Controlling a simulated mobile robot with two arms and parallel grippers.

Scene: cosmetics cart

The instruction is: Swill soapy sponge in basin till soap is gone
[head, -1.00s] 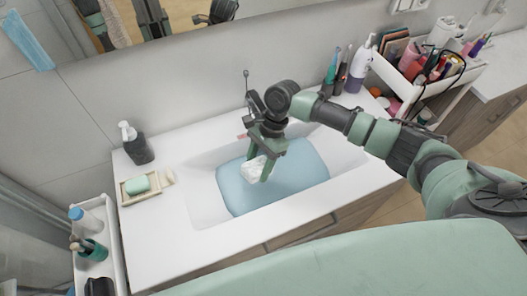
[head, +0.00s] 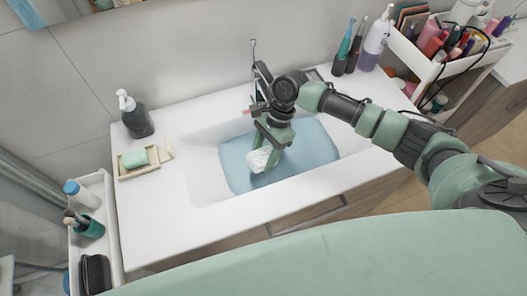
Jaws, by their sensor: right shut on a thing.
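A white, foam-covered sponge (head: 262,160) is held in my right gripper (head: 269,146), whose green fingers are shut on it. The sponge is at the basin, over or in the pale blue water (head: 315,147); whether it dips below the surface is hard to tell. The white rectangular basin (head: 201,172) is set into the white countertop (head: 160,222). The gripper hides the back part of the basin and a side of the sponge. My left gripper is not in view.
A dark pump bottle (head: 137,118) and a soap dish (head: 126,172) with green soap (head: 135,157) stand left of the basin. A white cart (head: 110,225) with bottles is at the left edge. Brushes and a lotion bottle (head: 374,45) stand behind, near a cosmetics cart (head: 423,72).

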